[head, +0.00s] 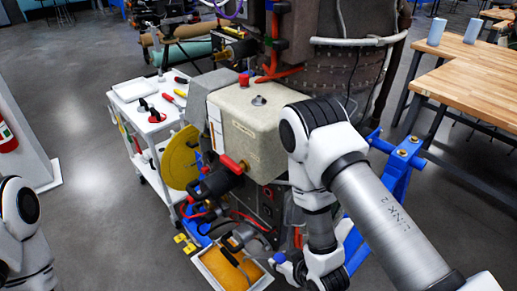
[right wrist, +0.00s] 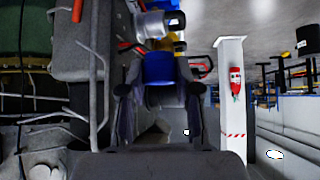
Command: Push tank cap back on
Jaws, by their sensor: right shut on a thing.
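A blue round cap-like piece (right wrist: 160,68) sits between the two dark fingers of my right gripper (right wrist: 160,95) in the right wrist view. The fingers are shut on it. A grey metal cylinder (right wrist: 158,22) is just beyond it; I cannot tell whether they touch. In the head view the blue piece (head: 280,258) shows small beside my right gripper (head: 288,266), low at the turbine stand's front. A grey and black cylinder (head: 243,236) is to its upper left. My left gripper is out of view; only part of the left arm shows at the left edge.
A beige tank-like box (head: 258,125) stands above, with red-handled fittings (head: 232,164) on its front. A white tray with orange contents (head: 215,268) lies below. A white tool cart (head: 150,110) is at left, blue stand legs (head: 395,185) at right.

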